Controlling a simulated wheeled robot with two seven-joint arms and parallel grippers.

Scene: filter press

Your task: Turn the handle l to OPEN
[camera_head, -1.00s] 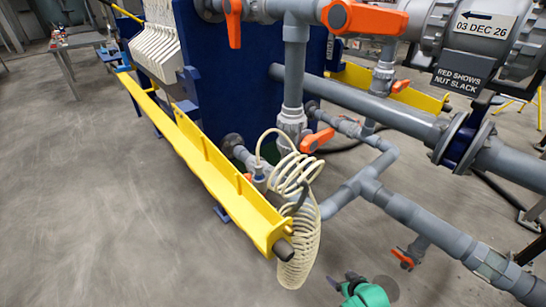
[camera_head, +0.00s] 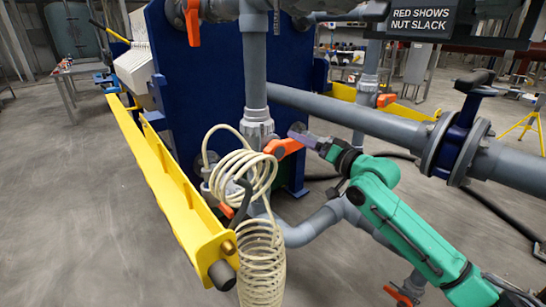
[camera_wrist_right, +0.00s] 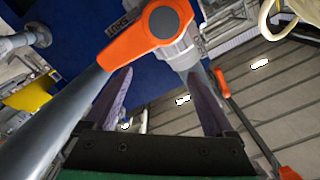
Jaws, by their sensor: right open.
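An orange valve handle (camera_head: 283,148) sits low on the vertical grey pipe, beside the blue press plate. My right gripper (camera_head: 305,137) is at the right end of this handle, its fingers pointing left toward it. In the right wrist view the gripper (camera_wrist_right: 160,98) is open, with a finger on each side of the view. An orange handle with a round hub (camera_wrist_right: 165,22) shows ahead, beyond and between the fingers. I cannot tell whether the fingers touch it. No label naming a handle is readable near it. My left gripper is not in view.
A coiled cream hose (camera_head: 258,240) hangs just left of the valve. A yellow rail (camera_head: 170,185) runs along the left. Another orange handle (camera_head: 193,22) hangs above. Open floor lies at left.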

